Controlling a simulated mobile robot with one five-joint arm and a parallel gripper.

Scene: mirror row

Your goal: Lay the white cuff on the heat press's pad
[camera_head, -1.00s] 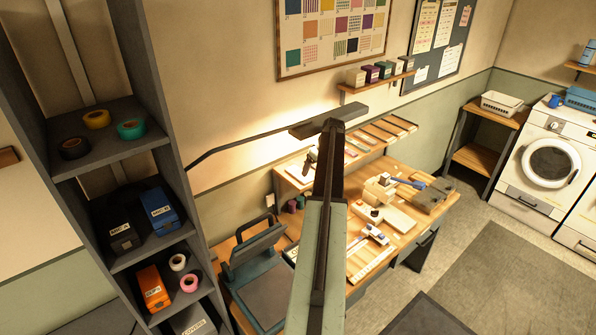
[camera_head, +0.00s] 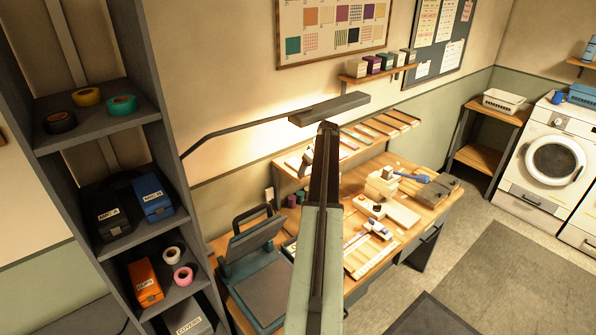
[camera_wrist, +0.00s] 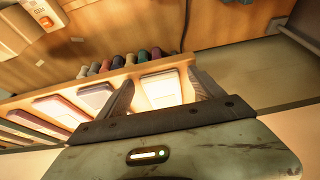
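The heat press (camera_head: 250,245) stands open at the left end of the desk, its lid tilted up. Its grey pad (camera_head: 272,296) is bare where I see it; my arm covers part of its right side. In the wrist view, my gripper (camera_wrist: 163,78) is open, its two fingers spread apart. A bright white flat piece (camera_wrist: 165,90) shows between the fingers, in line with other flat pieces on a shelf. I cannot tell whether it is the white cuff, and the fingers do not visibly grip it. My arm hides the gripper in the head view.
A wall shelf (camera_head: 362,146) with flat pieces runs above the desk. Spools (camera_wrist: 120,63) stand beside those pieces. A white device (camera_head: 382,184) and trays fill the desk's right part. A dark rack (camera_head: 87,140) with tape rolls stands at left. A lamp (camera_head: 328,107) hangs above my arm.

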